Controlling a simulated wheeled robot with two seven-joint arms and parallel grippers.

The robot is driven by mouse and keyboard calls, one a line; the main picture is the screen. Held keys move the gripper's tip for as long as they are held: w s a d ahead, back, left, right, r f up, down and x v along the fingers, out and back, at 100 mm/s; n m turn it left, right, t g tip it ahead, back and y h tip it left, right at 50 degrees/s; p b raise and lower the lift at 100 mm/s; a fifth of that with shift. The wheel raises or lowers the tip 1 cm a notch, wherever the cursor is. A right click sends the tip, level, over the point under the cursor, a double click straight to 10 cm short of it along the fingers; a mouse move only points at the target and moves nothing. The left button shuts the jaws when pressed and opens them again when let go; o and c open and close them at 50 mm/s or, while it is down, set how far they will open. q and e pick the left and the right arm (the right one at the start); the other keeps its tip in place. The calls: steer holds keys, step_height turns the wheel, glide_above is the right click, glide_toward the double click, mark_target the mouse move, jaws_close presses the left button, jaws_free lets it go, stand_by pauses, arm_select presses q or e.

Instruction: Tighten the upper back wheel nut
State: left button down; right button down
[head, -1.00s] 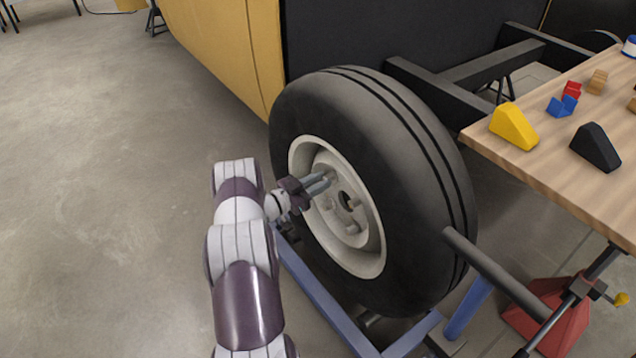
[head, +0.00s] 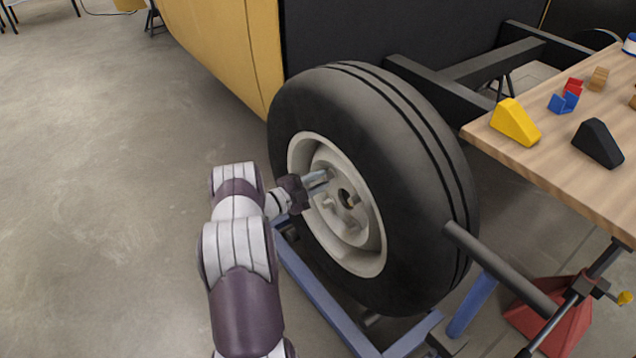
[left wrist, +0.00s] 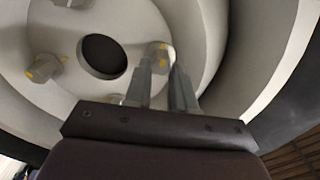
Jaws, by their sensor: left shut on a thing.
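The large black tyre (head: 400,190) stands upright with its pale wheel rim (head: 372,262) facing my left arm. In the left wrist view, several hex nuts with yellow marks sit around the dark centre hole (left wrist: 104,56), among them one nut (left wrist: 45,67) at the left. My left gripper (head: 318,180) reaches into the rim. In the left wrist view its fingers (left wrist: 167,68) are shut on one wheel nut (left wrist: 158,52), beside the hole. The fingers hide part of this nut. In the head view the held nut is mostly hidden. My right gripper is not in view.
A wooden table (head: 590,195) at the right holds a yellow wedge (head: 515,122), a black wedge (head: 597,143) and small blocks. A blue frame (head: 325,305) lies under the wheel. A dark bar (head: 500,268) and red stand (head: 550,315) are at the lower right. The floor at left is clear.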

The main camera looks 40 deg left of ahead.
arm_select(q)
steer(key=m, duration=0.2)
steer(key=m+b, duration=0.1)
steer(key=m, duration=0.1)
steer(key=m+b, duration=0.1)
steer(key=m, duration=0.1)
steer(key=shift+f, duration=0.3)
steer(key=m+b, duration=0.2)
steer(key=m, duration=0.3)
steer(key=shift+m+b, duration=0.4)
steer(key=shift+m, duration=0.4)
steer(key=c, duration=0.9)
jaws_free()
steer(key=shift+c, duration=0.2)
